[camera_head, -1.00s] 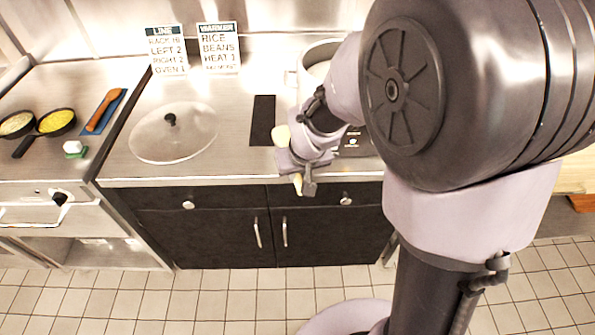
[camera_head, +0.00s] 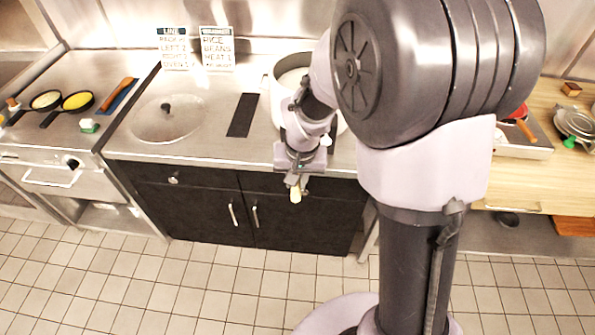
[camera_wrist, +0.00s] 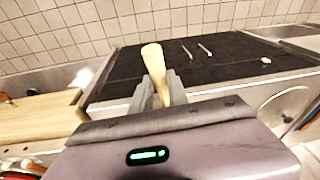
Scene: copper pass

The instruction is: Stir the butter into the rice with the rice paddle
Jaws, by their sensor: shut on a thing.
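My gripper (camera_head: 297,180) is shut on a pale wooden utensil, likely the rice paddle (camera_head: 296,195), in front of the counter edge. The wrist view also shows the paddle (camera_wrist: 154,68) standing up between the fingers of my gripper (camera_wrist: 160,92). A large steel pot (camera_head: 268,92) stands on the counter behind my arm, with pale contents, likely rice (camera_head: 292,77). My arm hides much of the pot. I cannot make out any butter in the pot.
A round clear lid (camera_head: 150,122) and a dark strip (camera_head: 243,115) lie left of the pot. Two pans (camera_head: 78,101), a brown-handled tool (camera_head: 122,88) and a white-and-green block (camera_head: 89,126) sit farther left. A wooden counter (camera_head: 530,165) with a tray is at the right.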

